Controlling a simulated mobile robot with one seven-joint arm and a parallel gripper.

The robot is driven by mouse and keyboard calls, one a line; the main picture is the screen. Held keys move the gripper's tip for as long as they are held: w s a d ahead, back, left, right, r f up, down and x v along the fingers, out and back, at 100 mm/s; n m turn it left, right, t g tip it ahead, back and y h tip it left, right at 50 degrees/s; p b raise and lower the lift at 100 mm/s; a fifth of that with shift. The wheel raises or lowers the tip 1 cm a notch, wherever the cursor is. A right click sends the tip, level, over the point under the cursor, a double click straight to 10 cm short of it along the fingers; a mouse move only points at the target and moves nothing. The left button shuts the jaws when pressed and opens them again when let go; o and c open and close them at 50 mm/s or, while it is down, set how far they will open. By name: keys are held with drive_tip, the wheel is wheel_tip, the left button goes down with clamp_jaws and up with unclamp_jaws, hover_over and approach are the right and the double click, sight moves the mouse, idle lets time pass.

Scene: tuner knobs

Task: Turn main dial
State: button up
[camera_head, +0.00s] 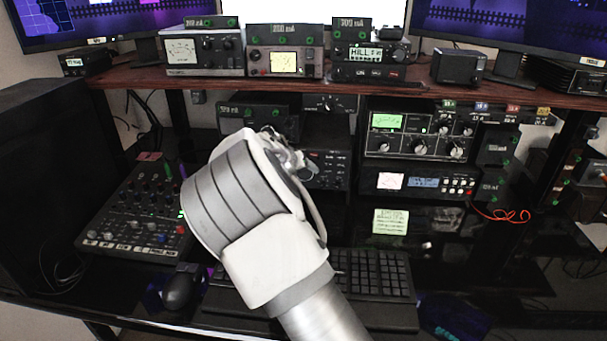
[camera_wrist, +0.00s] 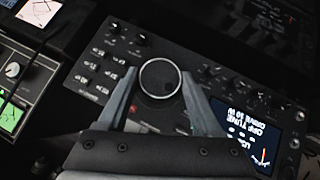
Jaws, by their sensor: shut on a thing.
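The main dial (camera_wrist: 160,76) is a large round dark knob with a pale rim on the front of a black radio (camera_wrist: 228,78). In the wrist view my gripper (camera_wrist: 159,84) has one grey finger on each side of the dial and is shut on it. The radio carries several small buttons and a lit display (camera_wrist: 252,138). In the head view part of the radio (camera_head: 328,166) shows to the right of my wrist. My arm hides the dial and my fingers there.
A mixer (camera_head: 140,212) stands left of my arm, and a keyboard (camera_head: 375,280) and mouse (camera_head: 180,288) lie below it. Stacked radio units (camera_head: 420,135) stand to the right. A wooden shelf (camera_head: 400,88) with more devices runs above.

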drive_tip(key=shift+a+f+n+h, duration=0.1)
drive_tip(key=shift+n+h, duration=0.4)
drive_tip(key=shift+h, duration=0.5)
drive_tip(key=o, duration=1.4)
drive_tip(key=p+v, duration=0.2)
drive_tip(key=v, duration=1.5)
drive_tip(key=shift+s+a+f+p, duration=0.1)
drive_tip(key=shift+s+p, duration=0.2)
drive_tip(key=shift+p, duration=0.05)
